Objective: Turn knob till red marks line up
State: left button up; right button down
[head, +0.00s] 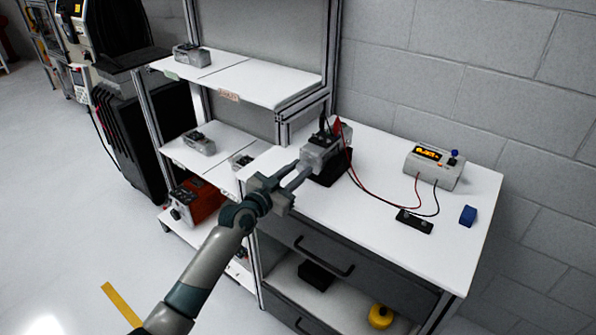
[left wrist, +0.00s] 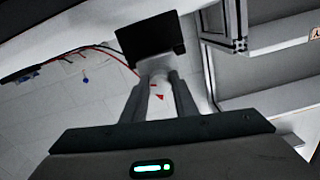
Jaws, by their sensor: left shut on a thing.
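The servo unit (head: 322,146), a grey box on a black stand (head: 332,170), stands at the back left of the white workbench. My left gripper (head: 302,172) reaches it from the front and is shut on its knob, which the fingers mostly hide in the head view. In the left wrist view the gripper (left wrist: 158,90) has its two fingers on either side of a pale part with two small red marks (left wrist: 160,97). The marks look slightly offset from each other there. The black stand (left wrist: 150,38) shows beyond the fingers. My right gripper is out of view.
A meter box (head: 434,166) with a lit orange display stands at the back right, wired by red and black leads. A black terminal block (head: 414,221) and a blue block (head: 467,215) lie near it. A shelf rack (head: 245,80) stands left of the bench.

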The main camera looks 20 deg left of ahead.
pick_arm(q)
jog(key=shift+n, duration=0.5)
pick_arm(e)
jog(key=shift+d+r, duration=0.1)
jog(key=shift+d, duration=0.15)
pick_arm(q)
jog(key=shift+n, duration=1)
jog(key=n+p, duration=0.1)
jog(key=n, duration=0.3)
jog(key=n+p, duration=0.1)
jog(key=n, duration=0.2)
jog(key=n+p, duration=0.1)
jog(key=n, duration=0.4)
jog(key=shift+r+n, duration=0.1)
jog(key=shift+n, duration=0.2)
jog(key=shift+n+p, duration=0.65)
jog(key=shift+n, duration=1.55)
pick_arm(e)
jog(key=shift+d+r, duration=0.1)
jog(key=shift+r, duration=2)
